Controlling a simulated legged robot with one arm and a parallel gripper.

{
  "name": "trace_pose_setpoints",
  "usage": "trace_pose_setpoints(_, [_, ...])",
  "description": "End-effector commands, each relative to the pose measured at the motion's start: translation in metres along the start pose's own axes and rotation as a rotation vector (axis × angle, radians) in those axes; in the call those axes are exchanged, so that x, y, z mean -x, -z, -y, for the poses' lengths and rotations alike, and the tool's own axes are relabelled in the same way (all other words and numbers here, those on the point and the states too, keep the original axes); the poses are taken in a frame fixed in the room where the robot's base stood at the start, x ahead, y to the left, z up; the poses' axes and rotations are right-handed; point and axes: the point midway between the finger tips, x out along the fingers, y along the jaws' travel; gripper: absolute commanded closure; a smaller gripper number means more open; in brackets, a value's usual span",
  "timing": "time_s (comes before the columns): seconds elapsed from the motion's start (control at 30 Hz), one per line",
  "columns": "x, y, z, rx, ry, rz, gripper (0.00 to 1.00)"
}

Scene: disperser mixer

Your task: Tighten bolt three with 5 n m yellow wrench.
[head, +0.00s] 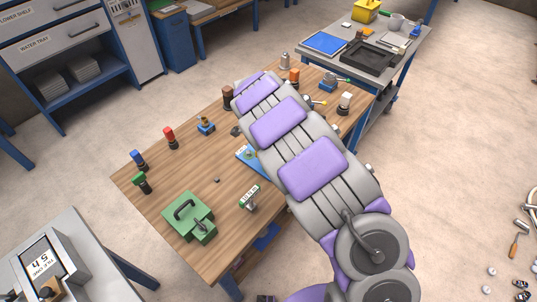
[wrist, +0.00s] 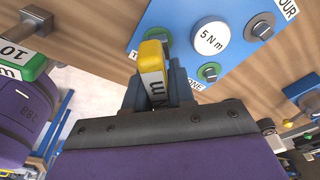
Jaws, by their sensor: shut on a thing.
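In the wrist view my gripper (wrist: 152,95) is shut on the yellow wrench (wrist: 154,50), whose yellow end and part of a white label show. The blue plate (wrist: 215,35) lies beyond it, with a white disc (wrist: 210,38) marked "5 N m". A bolt with a green ring (wrist: 209,72) is near a label ending in "NE". Another green-ringed bolt (wrist: 168,37) is partly hidden behind the wrench, near a label starting with "T". A grey bolt (wrist: 260,27) has no green ring, near a label ending "OUR". I cannot tell whether the wrench touches a bolt.
The wooden table (head: 205,185) carries several coloured tools. A green box with a handle (head: 189,217) stands near the front. My arm hides the table's middle right in the head view.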

Motion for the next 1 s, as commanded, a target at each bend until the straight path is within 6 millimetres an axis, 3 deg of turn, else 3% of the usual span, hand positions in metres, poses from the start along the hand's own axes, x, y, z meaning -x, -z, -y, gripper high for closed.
trace_pose_setpoints(1.0, [0.046, 0.007, 0.0, 0.0, 0.001, -0.001, 1.0])
